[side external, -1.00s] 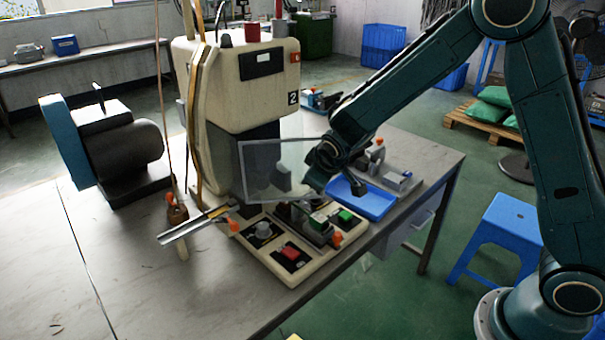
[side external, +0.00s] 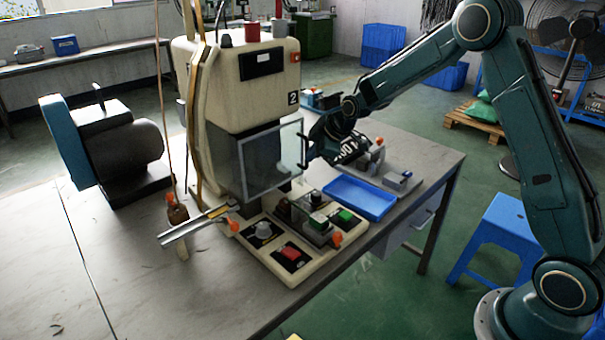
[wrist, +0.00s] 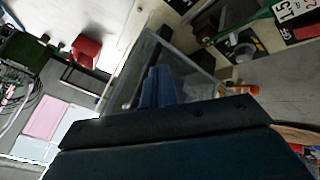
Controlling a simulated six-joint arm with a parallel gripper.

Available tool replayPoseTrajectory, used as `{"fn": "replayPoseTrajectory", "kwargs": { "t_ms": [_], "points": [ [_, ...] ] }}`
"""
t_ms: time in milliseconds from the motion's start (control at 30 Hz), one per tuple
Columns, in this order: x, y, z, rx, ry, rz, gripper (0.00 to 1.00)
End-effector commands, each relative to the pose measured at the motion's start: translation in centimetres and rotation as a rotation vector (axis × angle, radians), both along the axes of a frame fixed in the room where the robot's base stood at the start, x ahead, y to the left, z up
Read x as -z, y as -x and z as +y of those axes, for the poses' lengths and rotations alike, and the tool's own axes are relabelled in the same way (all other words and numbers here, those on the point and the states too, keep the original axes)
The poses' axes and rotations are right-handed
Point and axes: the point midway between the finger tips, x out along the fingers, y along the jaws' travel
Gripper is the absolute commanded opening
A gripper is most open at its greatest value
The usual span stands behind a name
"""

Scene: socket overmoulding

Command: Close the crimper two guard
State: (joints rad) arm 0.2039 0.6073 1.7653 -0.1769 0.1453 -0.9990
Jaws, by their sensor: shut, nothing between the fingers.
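Crimper two (side external: 240,85) is the cream machine marked 2, on the bench. Its guard (side external: 268,160) is a clear framed panel on the machine's front, standing upright at an angle to the body. Its left edge is by the machine and its right edge is swung out. My gripper (side external: 309,152) is shut and empty at the guard's free right edge; whether it touches the panel is hard to tell. In the wrist view the shut fingers (wrist: 160,88) lie in front of the clear guard panel (wrist: 190,62).
A control base (side external: 290,250) with coloured buttons and orange knobs is below the guard. A blue tray (side external: 360,197) and a small grey fixture (side external: 398,180) are to its right. A metal chute (side external: 192,226) sticks out left. Left of the machine is a dark motor unit (side external: 125,150).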

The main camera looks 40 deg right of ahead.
Motion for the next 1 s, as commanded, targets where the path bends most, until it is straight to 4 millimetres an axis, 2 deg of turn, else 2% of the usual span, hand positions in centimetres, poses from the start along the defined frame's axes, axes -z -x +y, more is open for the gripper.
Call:
{"fn": "replayPoseTrajectory", "kwargs": {
  "t_ms": [667,1000],
  "points": [
    [0.0,-0.6,-0.1,-0.024,0.001,-0.004,0.00],
    [-0.1,1.0,0.9,-0.026,0.000,-0.001,0.00]
  ]
}}
